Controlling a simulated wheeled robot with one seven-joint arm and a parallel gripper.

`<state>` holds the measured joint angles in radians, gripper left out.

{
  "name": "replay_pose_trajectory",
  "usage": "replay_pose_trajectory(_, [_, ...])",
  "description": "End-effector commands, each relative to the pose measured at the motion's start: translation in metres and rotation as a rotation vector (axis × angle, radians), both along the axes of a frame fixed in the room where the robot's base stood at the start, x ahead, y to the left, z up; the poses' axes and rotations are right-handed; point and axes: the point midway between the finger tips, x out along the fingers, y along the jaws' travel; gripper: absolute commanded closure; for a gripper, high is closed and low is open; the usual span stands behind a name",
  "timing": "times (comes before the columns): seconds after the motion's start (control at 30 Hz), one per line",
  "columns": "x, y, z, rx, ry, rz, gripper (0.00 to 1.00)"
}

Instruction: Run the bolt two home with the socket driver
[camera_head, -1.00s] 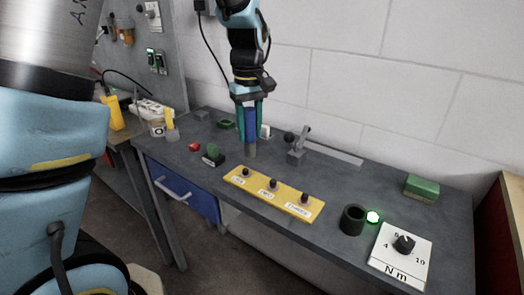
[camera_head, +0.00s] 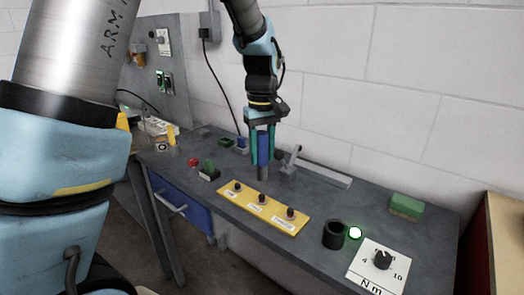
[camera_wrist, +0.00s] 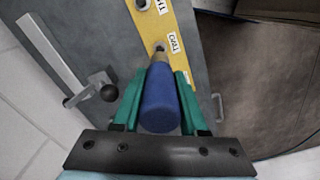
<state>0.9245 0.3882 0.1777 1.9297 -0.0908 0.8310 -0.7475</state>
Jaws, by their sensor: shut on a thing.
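My gripper (camera_head: 263,152) is shut on the socket driver, which has a blue handle (camera_head: 264,148) and a grey metal socket (camera_head: 263,173) pointing down. In the wrist view the blue handle (camera_wrist: 160,103) sits between the green fingers. The yellow plate (camera_head: 250,205) lies on the bench with three dark-headed bolts in a row. Bolt two (camera_head: 262,198) is the middle one; in the wrist view it (camera_wrist: 160,47) is beside a label reading TWO. The socket appears above and behind the plate, in line with bolt two in both views. I see a gap between them in the head view.
A grey clamp (camera_head: 289,160) is behind the gripper. A green block (camera_head: 406,206) lies at back right; red and green items (camera_head: 208,170) are left.

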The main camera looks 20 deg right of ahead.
Motion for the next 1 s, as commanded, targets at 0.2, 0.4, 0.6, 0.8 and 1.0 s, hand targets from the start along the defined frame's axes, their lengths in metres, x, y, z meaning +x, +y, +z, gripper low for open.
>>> replay_pose_trajectory(0.2, [0.000, 0.000, -0.021, 0.000, 0.000, 0.000, 1.00])
replay_pose_trajectory(0.4, [0.000, 0.000, -0.039, 0.001, 0.001, 0.000, 1.00])
replay_pose_trajectory(0.6, [0.000, 0.000, -0.051, 0.000, 0.000, 0.000, 1.00])
replay_pose_trajectory(0.8, [0.000, 0.000, -0.053, 0.000, 0.000, 0.000, 1.00])
replay_pose_trajectory(1.0, [0.000, 0.000, -0.053, 0.000, 0.000, 0.000, 1.00])
